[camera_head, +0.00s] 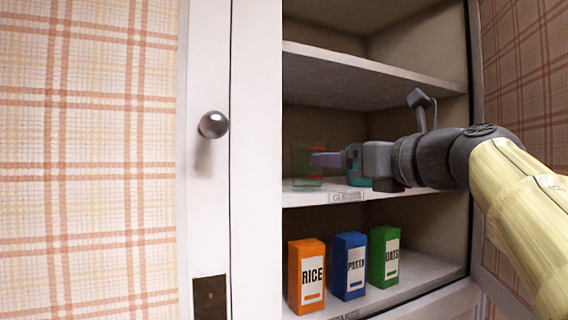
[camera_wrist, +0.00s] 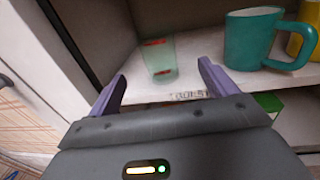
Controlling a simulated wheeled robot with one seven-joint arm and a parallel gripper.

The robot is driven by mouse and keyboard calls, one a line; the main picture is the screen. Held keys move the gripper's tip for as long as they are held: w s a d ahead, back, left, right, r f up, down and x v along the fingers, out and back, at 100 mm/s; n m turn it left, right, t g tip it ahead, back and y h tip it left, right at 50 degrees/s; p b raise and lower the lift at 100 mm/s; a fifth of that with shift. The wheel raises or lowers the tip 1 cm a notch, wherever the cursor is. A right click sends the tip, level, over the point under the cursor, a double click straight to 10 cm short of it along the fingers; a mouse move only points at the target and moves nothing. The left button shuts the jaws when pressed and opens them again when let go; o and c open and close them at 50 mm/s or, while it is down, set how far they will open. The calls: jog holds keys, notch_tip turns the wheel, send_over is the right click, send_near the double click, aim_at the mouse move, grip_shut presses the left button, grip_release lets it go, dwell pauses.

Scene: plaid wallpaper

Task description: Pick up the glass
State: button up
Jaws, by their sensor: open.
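A clear greenish glass with red marks (camera_wrist: 160,58) stands upright on the cupboard's middle shelf. In the head view the glass (camera_head: 304,163) is at the left of that shelf, partly behind my gripper's fingers. My gripper (camera_head: 325,159) reaches in from the right at shelf height. In the wrist view my gripper (camera_wrist: 160,88) is open, with its two purple fingers apart. The glass shows beyond the fingertips, between them in the picture, and nothing is held.
A teal mug (camera_wrist: 252,40) stands right of the glass, with a yellow item (camera_wrist: 303,38) beyond it. Below are rice (camera_head: 307,275), pasta (camera_head: 349,266) and oats (camera_head: 384,257) boxes. A white cabinet door or frame (camera_head: 256,160) borders the left. The upper shelf (camera_head: 360,72) looks empty.

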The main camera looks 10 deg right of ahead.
aim_at(301, 161)
jog(key=p+x, duration=0.2)
jog(key=x, duration=0.5)
jog(key=shift+w+a, duration=0.1)
jog(key=shift+w, duration=0.15)
jog(key=shift+s, duration=0.1)
jog(key=shift+w+a+r+p, duration=0.15)
jog(key=shift+w+a+p, duration=0.15)
jog(key=shift+p, duration=0.35)
jog(key=p+x, duration=0.1)
jog(key=x, duration=0.1)
jog(key=p+x, duration=0.1)
jog(key=x, duration=0.1)
jog(key=shift+w+a+f, duration=0.1)
jog(key=shift+w+f, duration=0.1)
jog(key=shift+w, duration=0.2)
jog(key=shift+s, duration=0.25)
jog(key=shift+w, duration=0.1)
